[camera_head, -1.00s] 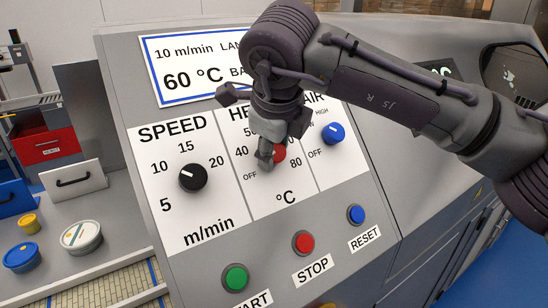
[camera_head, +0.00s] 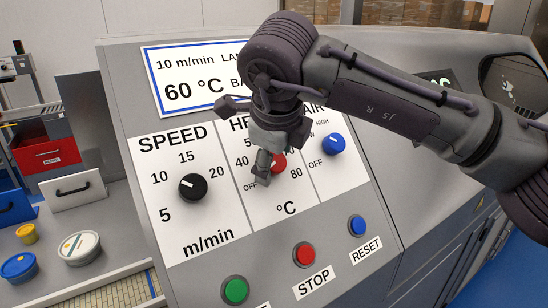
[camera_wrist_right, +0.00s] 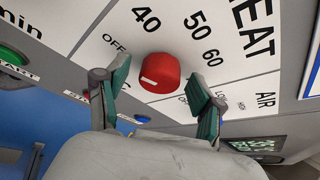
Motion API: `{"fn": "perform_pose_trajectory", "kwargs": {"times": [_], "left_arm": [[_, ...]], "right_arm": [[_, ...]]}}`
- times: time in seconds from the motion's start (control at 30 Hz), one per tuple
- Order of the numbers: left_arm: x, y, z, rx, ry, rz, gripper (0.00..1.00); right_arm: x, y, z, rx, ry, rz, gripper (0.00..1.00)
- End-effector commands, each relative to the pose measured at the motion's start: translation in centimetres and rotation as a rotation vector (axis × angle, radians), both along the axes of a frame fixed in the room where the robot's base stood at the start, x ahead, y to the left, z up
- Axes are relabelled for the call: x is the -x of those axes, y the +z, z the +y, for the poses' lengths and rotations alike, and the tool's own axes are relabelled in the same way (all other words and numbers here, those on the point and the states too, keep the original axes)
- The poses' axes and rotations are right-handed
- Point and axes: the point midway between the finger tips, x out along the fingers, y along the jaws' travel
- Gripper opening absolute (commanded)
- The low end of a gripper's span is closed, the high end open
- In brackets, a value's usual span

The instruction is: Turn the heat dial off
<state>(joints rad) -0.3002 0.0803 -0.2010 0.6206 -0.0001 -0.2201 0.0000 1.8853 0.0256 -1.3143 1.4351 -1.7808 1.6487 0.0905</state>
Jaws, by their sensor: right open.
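The red heat dial (camera_head: 280,162) sits on the white HEAT panel, partly covered by my right gripper in the head view. In the right wrist view the dial (camera_wrist_right: 163,70) shows whole, with a white mark at the lower left of its face. The OFF label (camera_wrist_right: 113,43) is to its upper left. My right gripper (camera_wrist_right: 160,75) is open, one green-padded finger on each side of the dial, with gaps visible on both sides. In the head view the right gripper (camera_head: 265,168) is right at the dial. My left gripper is not in view.
The black speed dial (camera_head: 193,187) is left of the heat dial, and the blue air dial (camera_head: 333,144) is right of it. Below are the green start button (camera_head: 235,290), red stop button (camera_head: 304,254) and blue reset button (camera_head: 357,225). Tubs stand at the lower left.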

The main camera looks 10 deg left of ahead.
Motion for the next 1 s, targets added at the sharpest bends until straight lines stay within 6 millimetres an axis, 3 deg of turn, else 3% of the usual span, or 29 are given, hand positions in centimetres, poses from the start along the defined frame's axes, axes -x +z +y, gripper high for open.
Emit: {"fn": "perform_pose_trajectory", "kwargs": {"times": [0.23, 0.7, 1.0], "left_arm": [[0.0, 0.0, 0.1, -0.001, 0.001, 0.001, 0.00], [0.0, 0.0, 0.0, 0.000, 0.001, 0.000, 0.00], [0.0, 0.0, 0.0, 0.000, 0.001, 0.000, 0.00]], "right_arm": [[0.7, 1.4, -0.2, -0.002, -0.001, -0.002, 0.67], [5.2, 9.2, -1.5, -0.001, -0.001, -0.002, 0.67], [5.9, 10.3, -1.7, 0.000, 0.000, 0.000, 0.67]]}}
